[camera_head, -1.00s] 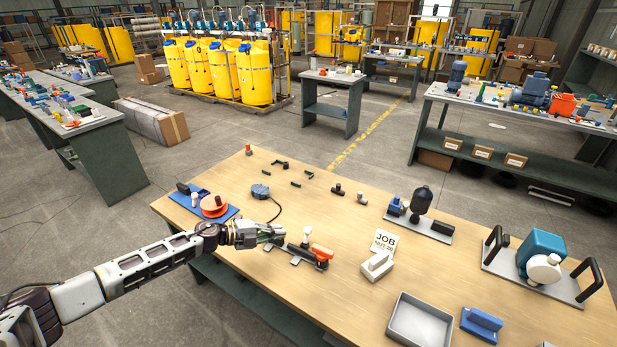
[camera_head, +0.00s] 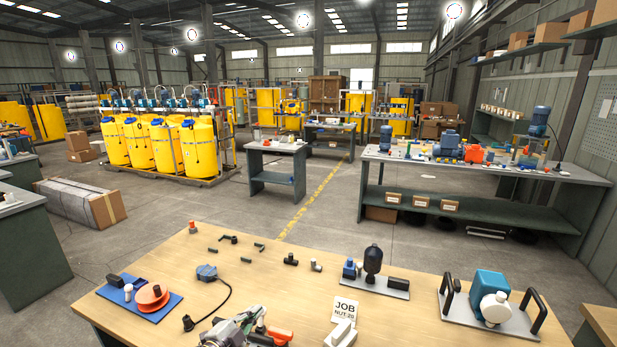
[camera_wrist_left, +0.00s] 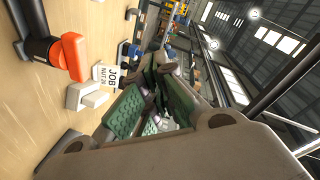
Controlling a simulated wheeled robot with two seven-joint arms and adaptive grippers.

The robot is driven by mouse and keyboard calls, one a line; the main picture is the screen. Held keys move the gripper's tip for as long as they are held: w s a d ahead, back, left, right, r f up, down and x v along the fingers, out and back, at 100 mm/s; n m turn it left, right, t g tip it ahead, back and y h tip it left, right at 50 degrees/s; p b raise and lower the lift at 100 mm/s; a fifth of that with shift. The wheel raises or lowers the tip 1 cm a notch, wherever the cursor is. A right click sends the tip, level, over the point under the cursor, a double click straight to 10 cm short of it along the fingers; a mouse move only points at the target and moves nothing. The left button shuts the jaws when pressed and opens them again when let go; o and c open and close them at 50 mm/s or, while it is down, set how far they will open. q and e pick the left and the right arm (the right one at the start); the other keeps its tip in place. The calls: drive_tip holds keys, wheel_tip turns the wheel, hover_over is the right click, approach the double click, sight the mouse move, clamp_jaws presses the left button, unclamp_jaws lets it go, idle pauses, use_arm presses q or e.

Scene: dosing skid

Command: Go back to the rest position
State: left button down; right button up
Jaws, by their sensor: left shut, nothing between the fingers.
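My left gripper (camera_head: 250,316) shows at the bottom edge of the head view, over the near part of the wooden workbench (camera_head: 205,250). Its green-padded fingers also fill the middle of the left wrist view (camera_wrist_left: 150,105); they are together with nothing between them. A dark fitting with an orange-red part (camera_head: 280,334) lies just right of the gripper and is partly cut off; in the wrist view the orange-red part (camera_wrist_left: 76,55) shows clear of the fingers. Most of my left arm is out of the head view. My right gripper is not in view.
A blue tray (camera_head: 115,293) with an orange disc stands at the left. The JOB card (camera_head: 345,310) stands by a pale block. Several small fittings lie along the far edge.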

use_arm(q)
drive_tip(key=s+a+f+n+g+y, duration=0.2)
drive_tip(key=s+n+g, duration=0.25)
drive_tip(key=s, duration=0.55)
drive_tip(key=s+a+f+n+g+y, duration=0.25)
drive_tip(key=s+n, duration=0.25)
drive_tip(key=s, duration=0.4)
drive_tip(key=s+a+f+n+g+y, duration=0.1)
drive_tip(key=s+f+n+g+y, duration=0.25)
drive_tip(key=s, duration=0.65)
wheel_tip(320, 180, down, 31)
drive_tip(key=s+n+g+h, duration=0.1)
drive_tip(key=s+g, duration=0.1)
drive_tip(key=s, duration=0.1)
drive_tip(key=s+a+f, duration=0.2)
drive_tip(key=s+f, duration=0.8)
drive_tip(key=s, duration=0.1)
drive_tip(key=s+a+f+g, duration=0.1)
drive_tip(key=s+a+f, duration=0.1)
drive_tip(key=s+f, duration=0.8)
drive_tip(key=shift+s+a, duration=0.25)
drive_tip(key=shift+s, duration=0.35)
